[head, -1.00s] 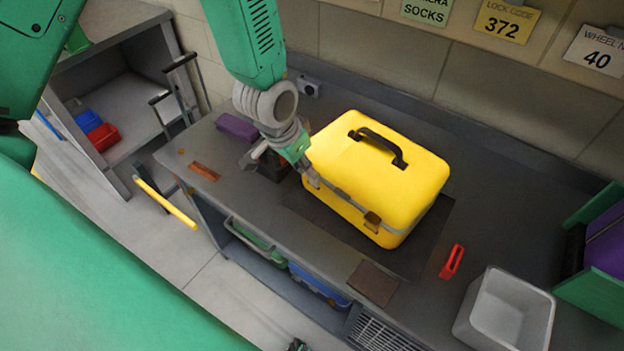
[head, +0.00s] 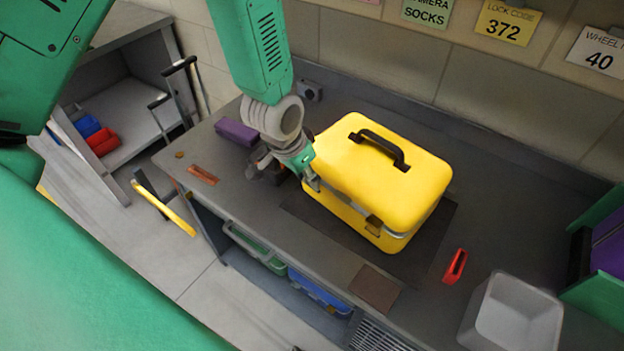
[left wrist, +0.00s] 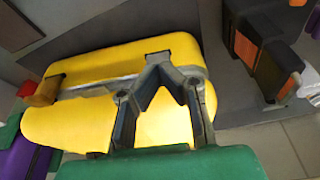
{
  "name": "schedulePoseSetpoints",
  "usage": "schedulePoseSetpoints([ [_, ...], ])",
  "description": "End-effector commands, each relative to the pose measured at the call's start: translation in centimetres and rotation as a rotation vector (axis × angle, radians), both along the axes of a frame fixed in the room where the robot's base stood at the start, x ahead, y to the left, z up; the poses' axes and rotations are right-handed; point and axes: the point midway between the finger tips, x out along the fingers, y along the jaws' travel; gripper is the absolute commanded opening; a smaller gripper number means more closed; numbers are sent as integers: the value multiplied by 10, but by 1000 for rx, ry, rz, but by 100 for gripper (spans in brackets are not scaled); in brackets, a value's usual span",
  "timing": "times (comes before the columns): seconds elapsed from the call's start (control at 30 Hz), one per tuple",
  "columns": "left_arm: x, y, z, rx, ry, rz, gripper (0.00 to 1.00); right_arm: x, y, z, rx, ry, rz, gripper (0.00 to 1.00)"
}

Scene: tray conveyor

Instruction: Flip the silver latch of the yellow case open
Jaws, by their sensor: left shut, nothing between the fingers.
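The yellow case (head: 385,180) stands closed on the bench, its black handle (head: 379,147) on top. A grey seam runs along its front. A brownish latch (head: 374,223) sits near the right end of that seam and also shows in the left wrist view (left wrist: 55,78). The silver latch (left wrist: 158,57) is at the other end of the seam, just beyond my fingertips in the left wrist view. My left gripper (head: 315,184) is shut and empty at the case's left front corner. It largely hides the silver latch from the head view, so contact cannot be told. My right gripper is out of view.
A dark mat (head: 432,250) lies under the case. A red object (head: 455,266), a brown pad (head: 374,288) and a grey bin (head: 512,312) are to the right. A purple box (head: 236,132) is left of my gripper. The bench front edge is close.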

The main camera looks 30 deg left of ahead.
Motion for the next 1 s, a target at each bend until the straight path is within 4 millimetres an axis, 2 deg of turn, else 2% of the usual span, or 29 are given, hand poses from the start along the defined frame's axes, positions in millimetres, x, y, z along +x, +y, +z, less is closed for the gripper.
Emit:
schedulePoseSetpoints([
  [0.7,-7,0,-37,-1,2,-2,0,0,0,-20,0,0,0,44],
  [1.0,-11,2,-41,0,1,-1,0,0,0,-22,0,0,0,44],
])
